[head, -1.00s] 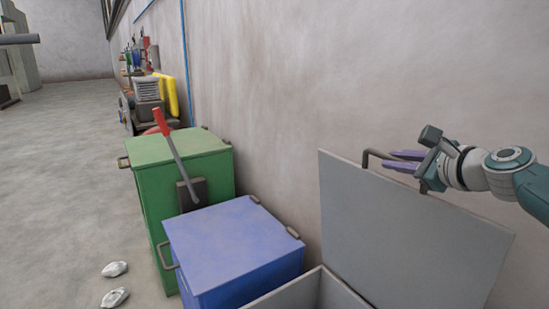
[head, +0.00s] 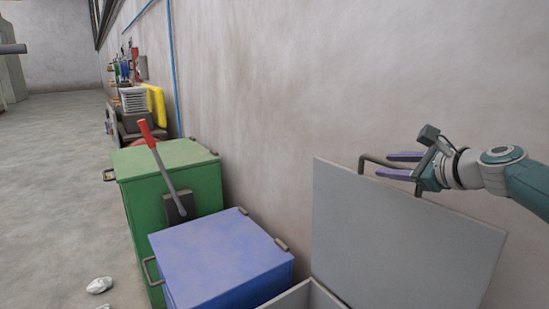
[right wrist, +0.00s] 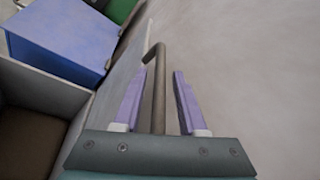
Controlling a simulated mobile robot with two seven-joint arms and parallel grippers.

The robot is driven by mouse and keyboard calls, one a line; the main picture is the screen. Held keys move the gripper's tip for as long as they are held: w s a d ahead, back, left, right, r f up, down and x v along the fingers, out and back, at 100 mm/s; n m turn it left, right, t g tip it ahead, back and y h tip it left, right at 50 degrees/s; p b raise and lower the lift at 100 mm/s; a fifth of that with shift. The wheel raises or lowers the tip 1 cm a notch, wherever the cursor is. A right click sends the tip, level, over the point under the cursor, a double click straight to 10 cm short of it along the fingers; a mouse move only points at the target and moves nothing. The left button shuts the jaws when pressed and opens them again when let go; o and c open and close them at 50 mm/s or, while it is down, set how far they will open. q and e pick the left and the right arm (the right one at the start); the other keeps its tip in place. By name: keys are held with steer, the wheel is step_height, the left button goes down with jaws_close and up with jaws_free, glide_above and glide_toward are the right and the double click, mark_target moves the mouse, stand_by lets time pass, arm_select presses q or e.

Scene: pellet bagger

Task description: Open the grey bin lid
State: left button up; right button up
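The grey bin lid (head: 400,232) stands raised, tilted up near the wall, at the lower right of the head view. The grey bin (head: 308,297) below it is open, and its inside shows in the right wrist view (right wrist: 30,138). A bent bar handle (head: 364,162) sits on the lid's upper edge. My right gripper (head: 390,163) is at that edge. In the right wrist view its two purple fingers (right wrist: 157,100) are apart, with the handle bar (right wrist: 158,85) running between them and gaps showing beside it. My left gripper is not in view.
A blue closed bin (head: 220,255) stands left of the grey bin, and a green bin (head: 165,180) with a red-handled lever (head: 150,140) is beyond it. The wall (head: 350,80) is close behind the lid. Open floor (head: 50,170) lies at the left.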

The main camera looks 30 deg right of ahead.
steer(key=shift+o, duration=0.3)
steer(key=shift+s, duration=0.1)
steer(key=shift+s+a+r+p, duration=0.1)
steer(key=shift+s+r+p, duration=0.05)
steer(key=shift+s+p, duration=0.2)
steer(key=p+v, duration=0.3)
steer(key=v, duration=0.6)
